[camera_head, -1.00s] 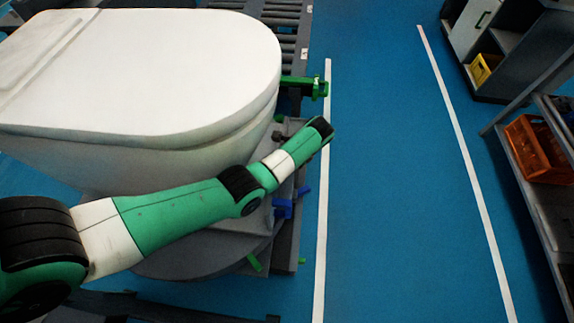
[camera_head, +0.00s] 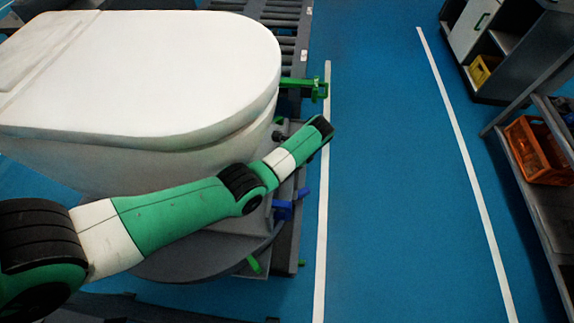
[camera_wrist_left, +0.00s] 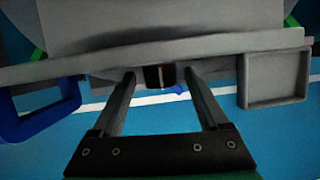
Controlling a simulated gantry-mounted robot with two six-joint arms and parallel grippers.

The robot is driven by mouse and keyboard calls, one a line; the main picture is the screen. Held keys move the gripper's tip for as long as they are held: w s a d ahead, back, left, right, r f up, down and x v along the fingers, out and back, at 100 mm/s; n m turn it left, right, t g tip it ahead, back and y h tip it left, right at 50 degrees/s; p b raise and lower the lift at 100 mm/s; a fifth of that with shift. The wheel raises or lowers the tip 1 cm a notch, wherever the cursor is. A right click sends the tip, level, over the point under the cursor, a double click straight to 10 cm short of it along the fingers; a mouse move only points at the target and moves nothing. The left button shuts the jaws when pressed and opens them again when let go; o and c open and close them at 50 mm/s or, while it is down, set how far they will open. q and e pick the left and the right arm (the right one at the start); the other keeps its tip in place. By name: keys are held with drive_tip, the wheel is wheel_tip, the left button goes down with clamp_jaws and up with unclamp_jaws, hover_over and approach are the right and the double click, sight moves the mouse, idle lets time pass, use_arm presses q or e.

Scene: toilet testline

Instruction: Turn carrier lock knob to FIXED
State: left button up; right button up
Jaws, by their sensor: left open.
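In the left wrist view, a small black knob (camera_wrist_left: 153,78) with a pale and reddish mark shows at the edge of the grey carrier plate (camera_wrist_left: 205,45). My left gripper (camera_wrist_left: 160,74) is open, with its fingertips at either side of the knob. I cannot tell whether they touch it. In the head view, the carrier (camera_head: 240,226) stands under a white toilet (camera_head: 150,75). My left arm crosses in front of it, and its gripper is hidden there. No FIXED label is readable. My right gripper is not in view.
A green fitting (camera_head: 305,85) and a blue part (camera_head: 284,209) stick out at the carrier side. A blue frame (camera_wrist_left: 40,110) and a grey box-like bracket (camera_wrist_left: 273,79) flank the fingers. Blue floor is clear to the right, before shelves with an orange crate (camera_head: 536,152).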

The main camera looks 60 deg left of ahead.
use_arm(q)
drive_tip(key=p+v, duration=0.5)
drive_tip(key=v, duration=0.6)
drive_tip(key=shift+r, duration=0.3)
drive_tip(key=shift+w+d, duration=0.1)
